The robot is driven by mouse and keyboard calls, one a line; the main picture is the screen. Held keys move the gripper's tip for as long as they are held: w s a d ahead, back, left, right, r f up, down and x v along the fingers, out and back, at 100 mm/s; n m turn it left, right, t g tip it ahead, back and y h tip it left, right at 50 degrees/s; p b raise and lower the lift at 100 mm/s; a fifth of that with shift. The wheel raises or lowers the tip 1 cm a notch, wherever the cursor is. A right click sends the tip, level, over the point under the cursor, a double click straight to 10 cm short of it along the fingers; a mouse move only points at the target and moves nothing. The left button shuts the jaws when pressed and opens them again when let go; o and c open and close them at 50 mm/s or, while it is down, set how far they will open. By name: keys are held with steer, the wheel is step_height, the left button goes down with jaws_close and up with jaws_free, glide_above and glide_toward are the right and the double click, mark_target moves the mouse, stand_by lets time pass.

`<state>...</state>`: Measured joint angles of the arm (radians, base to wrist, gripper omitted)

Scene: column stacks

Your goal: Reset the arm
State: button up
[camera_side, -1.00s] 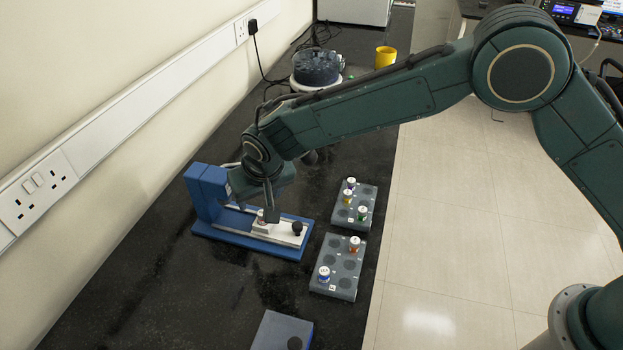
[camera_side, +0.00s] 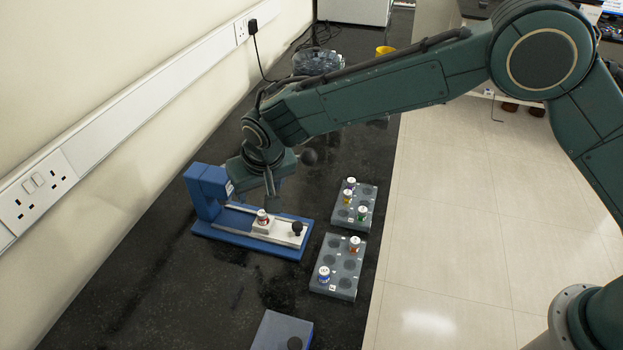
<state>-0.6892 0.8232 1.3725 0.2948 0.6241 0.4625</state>
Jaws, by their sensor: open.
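My gripper (camera_side: 269,190) is above the blue device (camera_side: 275,248), a little up and to the right of a small vial with a white and red top (camera_side: 262,216). The vial stands upright in the white block on the device's pale slide plate. My gripper is open and looks apart from the vial; its fingers are small in this view. A black knob (camera_side: 297,228) stands on the right end of the plate.
Two grey racks hold capped vials: the upper rack (camera_side: 366,221) and the lower rack (camera_side: 345,292). A grey-blue block (camera_side: 275,330) lies at the front. A round carousel (camera_side: 318,62) and a yellow cup (camera_side: 384,51) stand at the back. The wall bounds the left.

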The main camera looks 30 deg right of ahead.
steer(key=s+d+r+n+g, duration=0.2)
steer(key=s+d+r, duration=0.2)
steer(key=s+r, duration=0.4)
steer(key=s+d+r+t, duration=0.1)
steer(key=s+d+r, duration=0.2)
steer(key=d+r, duration=0.45)
steer(key=s+d+r, duration=0.4)
steer(key=d+r, duration=0.1)
steer(key=d, duration=0.6)
steer(key=s+d+m+t, duration=0.1)
steer(key=s+d, duration=0.4)
steer(key=s, duration=0.4)
steer(key=s+d+m+t, duration=0.1)
steer(key=s+d, duration=0.5)
steer(key=s, duration=0.3)
steer(key=shift+s+d+f, duration=0.25)
steer(key=shift+s+d, duration=0.05)
steer(key=shift+s, duration=0.1)
